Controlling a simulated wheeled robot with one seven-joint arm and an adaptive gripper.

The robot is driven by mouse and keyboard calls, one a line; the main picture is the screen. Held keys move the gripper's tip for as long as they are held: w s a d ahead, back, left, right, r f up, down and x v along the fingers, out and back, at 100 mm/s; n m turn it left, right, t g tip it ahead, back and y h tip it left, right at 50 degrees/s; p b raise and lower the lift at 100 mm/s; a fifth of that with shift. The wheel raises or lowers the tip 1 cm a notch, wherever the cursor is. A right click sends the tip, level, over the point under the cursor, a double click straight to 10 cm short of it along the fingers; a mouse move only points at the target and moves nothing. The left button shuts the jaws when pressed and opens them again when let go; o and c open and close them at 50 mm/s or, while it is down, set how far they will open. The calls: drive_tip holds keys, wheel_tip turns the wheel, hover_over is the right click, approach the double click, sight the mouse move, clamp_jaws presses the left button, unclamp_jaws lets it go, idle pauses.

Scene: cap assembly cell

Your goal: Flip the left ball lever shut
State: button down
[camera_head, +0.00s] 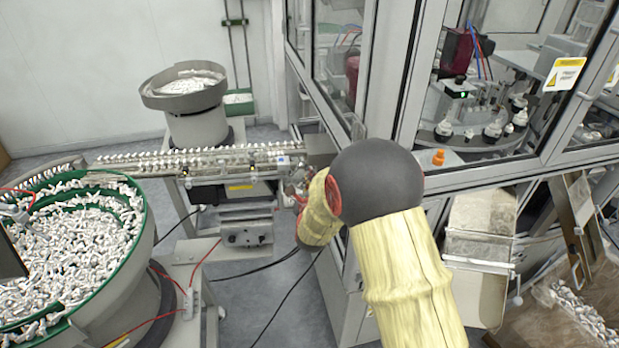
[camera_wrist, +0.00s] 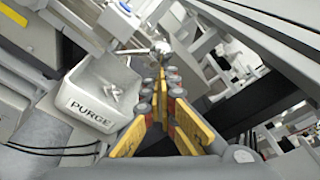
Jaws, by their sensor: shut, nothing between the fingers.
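In the wrist view, a shiny metal ball (camera_wrist: 162,47) that looks like a ball lever's knob is just beyond the tips of my gripper (camera_wrist: 161,76). A thin bar runs left from the ball; whether it is the lever's own arm I cannot tell. My gripper's yellow and grey fingers are together and hold nothing. Whether the fingertips touch the ball is not clear. In the head view, my padded arm hides the gripper and the lever near the end of the feed track.
A white bin marked PURGE (camera_wrist: 92,104) is left of my fingers. In the head view, the feed track (camera_head: 190,160) carries white parts toward the glazed machine frame (camera_head: 395,85). A green-rimmed bowl (camera_head: 135,235) full of parts stands at left, and a grey bowl (camera_head: 170,101) behind.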

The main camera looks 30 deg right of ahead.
sight(300, 166)
drive_tip(key=shift+r+n+b, duration=0.2)
drive_tip(key=shift+n+b, duration=0.2)
drive_tip(key=r+n+b, duration=0.1)
drive_tip(key=n, duration=0.1)
drive_tip(key=a+n+b, duration=0.1)
drive_tip(key=n+b, duration=0.1)
drive_tip(key=r+n+h+b, duration=0.1)
drive_tip(key=b, duration=0.1)
drive_tip(key=shift+w+a+r+n+t, duration=0.3)
drive_tip(key=shift+w+a+n, duration=0.05)
drive_tip(key=shift+n, duration=0.05)
drive_tip(key=n+b, duration=0.1)
drive_tip(key=a+r+n+b, duration=0.1)
drive_tip(key=shift+w+n, duration=0.2)
drive_tip(key=shift+n, duration=0.2)
drive_tip(key=shift+w+a+r+b, duration=0.1)
drive_tip(key=shift+a+r+b, duration=0.15)
drive_tip(key=shift+b, duration=0.3)
drive_tip(key=shift+a, duration=0.1)
drive_tip(key=shift+w, duration=0.1)
